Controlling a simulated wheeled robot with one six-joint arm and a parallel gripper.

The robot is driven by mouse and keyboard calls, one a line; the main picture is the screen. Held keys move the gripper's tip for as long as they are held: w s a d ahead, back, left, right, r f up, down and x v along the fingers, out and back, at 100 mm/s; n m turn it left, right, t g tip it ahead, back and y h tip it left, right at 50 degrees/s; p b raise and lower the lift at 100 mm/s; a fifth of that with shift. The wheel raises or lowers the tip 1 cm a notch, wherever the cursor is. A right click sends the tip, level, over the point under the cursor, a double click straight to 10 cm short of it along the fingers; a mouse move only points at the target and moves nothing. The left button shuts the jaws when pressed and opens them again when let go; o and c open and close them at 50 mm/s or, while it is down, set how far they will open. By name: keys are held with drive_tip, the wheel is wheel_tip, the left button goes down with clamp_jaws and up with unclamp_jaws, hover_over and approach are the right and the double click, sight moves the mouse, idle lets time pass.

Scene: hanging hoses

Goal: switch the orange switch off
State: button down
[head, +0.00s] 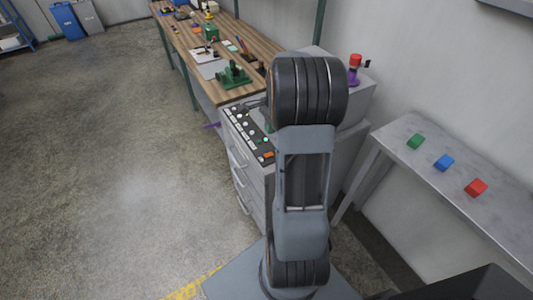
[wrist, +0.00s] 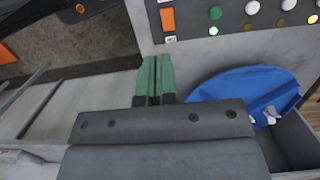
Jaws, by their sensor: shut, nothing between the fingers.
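The orange switch (wrist: 167,19) is an upright rectangle on the dark control panel, at the top of the wrist view. A small pale label (wrist: 170,40) sits at its end; I cannot read it. In the head view the orange switch (head: 267,155) is at the panel's near right corner. My gripper (wrist: 152,62) has green fingers, shut together and empty. Its tips are below and left of the switch in the wrist view, apart from it. In the head view my arm hides most of the gripper. I cannot tell the switch's position.
The panel (head: 246,134) carries several round buttons and small lamps, one lit green (wrist: 212,30). Below it, a drawer holds a blue round object (wrist: 245,92). A workbench (head: 237,95) stands behind; a side table (head: 420,165) at right holds three coloured blocks. Floor at left is clear.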

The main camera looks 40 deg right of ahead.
sight(266, 158)
drive_tip(key=f, duration=0.4)
drive_tip(key=a+f, duration=0.1)
drive_tip(key=f, duration=0.3)
drive_tip(key=f+p, duration=0.1)
drive_tip(key=f, duration=0.3)
drive_tip(key=shift+w+a+f, duration=0.15)
drive_tip(key=shift+a+f, duration=0.2)
drive_tip(key=shift+a, duration=0.05)
